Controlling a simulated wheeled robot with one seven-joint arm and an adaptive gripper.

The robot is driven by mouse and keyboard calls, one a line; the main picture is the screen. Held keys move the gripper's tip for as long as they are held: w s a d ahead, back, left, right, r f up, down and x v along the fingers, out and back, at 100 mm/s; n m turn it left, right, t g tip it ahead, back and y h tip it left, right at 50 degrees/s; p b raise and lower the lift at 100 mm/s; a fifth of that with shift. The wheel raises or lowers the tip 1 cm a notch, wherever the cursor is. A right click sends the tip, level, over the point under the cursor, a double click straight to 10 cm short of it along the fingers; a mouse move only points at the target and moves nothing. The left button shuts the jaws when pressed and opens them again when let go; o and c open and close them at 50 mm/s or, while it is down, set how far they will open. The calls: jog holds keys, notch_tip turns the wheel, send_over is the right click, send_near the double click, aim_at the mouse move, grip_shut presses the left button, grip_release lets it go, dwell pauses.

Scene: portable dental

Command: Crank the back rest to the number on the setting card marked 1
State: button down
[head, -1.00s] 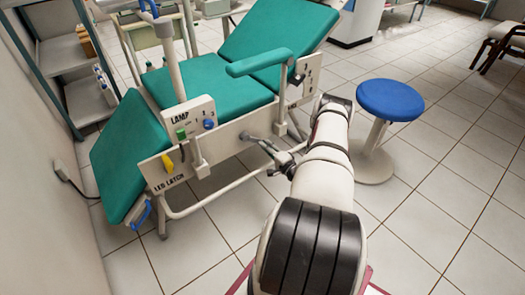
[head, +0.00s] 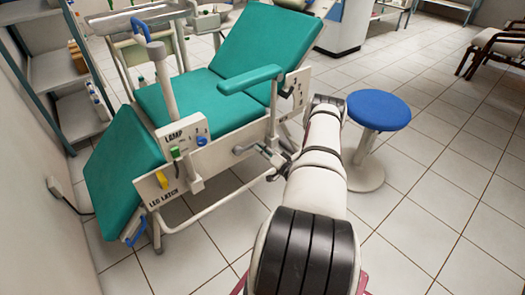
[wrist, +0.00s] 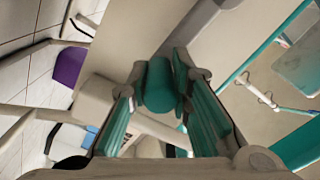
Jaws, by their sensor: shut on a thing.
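The dental chair has a green back rest (head: 262,48), tilted up at the far end. Below its armrest, a white scale plate (head: 292,92) carries a dark pointer; its numbers are too small to read. A grey crank arm (head: 244,149) sticks out from the chair's side rail. My gripper (head: 270,154) is at the outer end of this crank, small and partly hidden by my arm. In the wrist view, my gripper (wrist: 158,78) has its green-padded fingers shut on a green cylindrical crank handle (wrist: 159,88). I cannot make out a setting card marked 1.
A LAMP panel (head: 175,137) and a LEG LATCH plate with a yellow lever (head: 161,180) are left of the crank. A blue stool (head: 379,110) stands close right of my arm. Shelves (head: 60,72) line the left wall. Open tiled floor (head: 440,215) lies to the right.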

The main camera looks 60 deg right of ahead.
dwell(0.4)
jog(key=c, duration=1.4)
grip_release()
jog(key=shift+c, duration=0.2)
jog(key=v, duration=1.2)
jog(key=shift+s+r, duration=0.1)
